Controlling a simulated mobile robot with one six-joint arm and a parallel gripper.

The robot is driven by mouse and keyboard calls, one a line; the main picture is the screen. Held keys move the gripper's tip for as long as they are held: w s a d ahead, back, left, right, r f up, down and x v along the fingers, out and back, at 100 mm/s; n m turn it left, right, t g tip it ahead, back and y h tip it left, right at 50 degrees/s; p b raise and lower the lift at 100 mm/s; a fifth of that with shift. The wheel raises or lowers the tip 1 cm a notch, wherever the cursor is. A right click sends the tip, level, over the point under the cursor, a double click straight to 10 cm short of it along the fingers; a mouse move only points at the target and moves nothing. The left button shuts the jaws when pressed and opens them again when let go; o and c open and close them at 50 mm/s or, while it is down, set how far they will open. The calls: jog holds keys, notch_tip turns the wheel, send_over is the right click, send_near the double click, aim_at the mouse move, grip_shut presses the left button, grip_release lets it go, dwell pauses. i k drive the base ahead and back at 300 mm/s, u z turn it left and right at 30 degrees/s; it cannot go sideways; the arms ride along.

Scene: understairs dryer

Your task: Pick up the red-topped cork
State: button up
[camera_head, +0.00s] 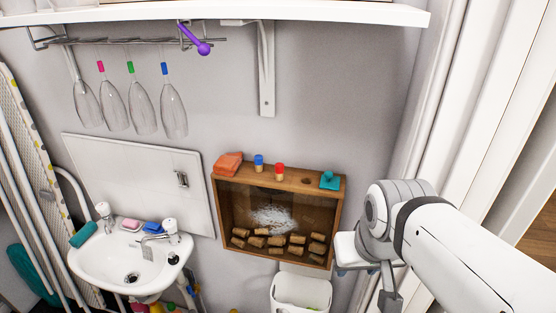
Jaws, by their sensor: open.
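The red-topped cork (279,172) stands upright on the top ledge of a wooden box (328,225) mounted on the wall. A blue-topped cork (259,163) stands just to its left. My gripper (355,268) is right of the box's lower right corner, below and to the right of the red-topped cork and well apart from it. My gripper is open, and nothing shows in it. My wrist partly hides it.
An orange sponge-like block (228,164) lies at the ledge's left end, a teal stopper-like object (329,180) near its right end. A round hole shows between cork and teal object. Several corks lie inside the box. Glasses (174,110) hang from a rack above left.

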aim_at(279, 168)
jog(key=z, duration=1.5)
jog(key=k, duration=1.4)
jog(key=u, duration=1.45)
jog(key=i, duration=1)
jog(key=u, duration=0.05)
